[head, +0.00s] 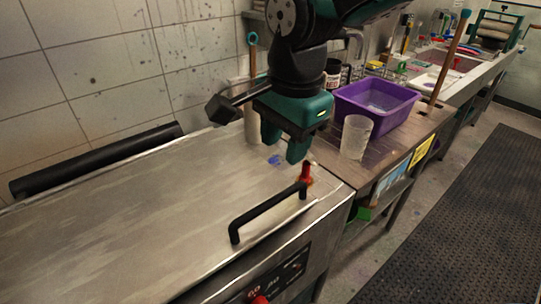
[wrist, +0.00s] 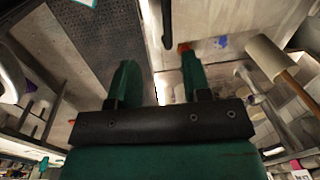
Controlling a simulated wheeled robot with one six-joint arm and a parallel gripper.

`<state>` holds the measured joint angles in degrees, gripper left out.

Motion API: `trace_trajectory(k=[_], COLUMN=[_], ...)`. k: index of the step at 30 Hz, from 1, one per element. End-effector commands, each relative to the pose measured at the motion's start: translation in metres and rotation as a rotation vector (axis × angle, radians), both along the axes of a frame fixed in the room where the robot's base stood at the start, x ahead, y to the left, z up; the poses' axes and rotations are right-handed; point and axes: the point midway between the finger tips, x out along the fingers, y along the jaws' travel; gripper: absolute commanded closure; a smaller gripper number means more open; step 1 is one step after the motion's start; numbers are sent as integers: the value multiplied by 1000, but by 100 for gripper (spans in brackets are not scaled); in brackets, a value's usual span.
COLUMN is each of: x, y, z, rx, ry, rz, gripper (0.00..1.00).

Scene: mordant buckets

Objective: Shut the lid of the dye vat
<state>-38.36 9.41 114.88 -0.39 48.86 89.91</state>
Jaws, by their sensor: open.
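The dye vat (head: 290,262) is a steel box at the left and front of the head view. Its broad grey lid (head: 130,215) lies flat over the top and looks down on the vat; I see no clear gap at its front edge. A black bar handle (head: 268,212) stands on the lid near the front right edge, and it also shows in the wrist view (wrist: 167,22). My gripper (head: 286,155) is open and empty, pointing down above the right end of the lid, behind the handle and apart from it. Its two green fingers (wrist: 158,70) show spread in the wrist view.
A wooden bench to the right holds a clear tumbler (head: 356,138) and a purple tub (head: 345,108). A long black roll (head: 100,160) lies along the back. The dark floor mat (head: 470,215) is clear.

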Motion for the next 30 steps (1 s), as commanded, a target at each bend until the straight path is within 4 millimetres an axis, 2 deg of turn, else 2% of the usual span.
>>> trace_trajectory(k=[1, 3, 8, 14, 24, 30], x=[1, 3, 5, 8, 15, 19], y=[4, 6, 9, 10, 15, 18], z=[16, 21, 14, -22, -99, -134], rx=[-3, -4, -6, -10, -8, -7], ry=[2, 1, 0, 4, 4, 2], rz=[-26, -60, -86, -86, -85, -84], gripper=[56, 56, 56, 56, 56, 56])
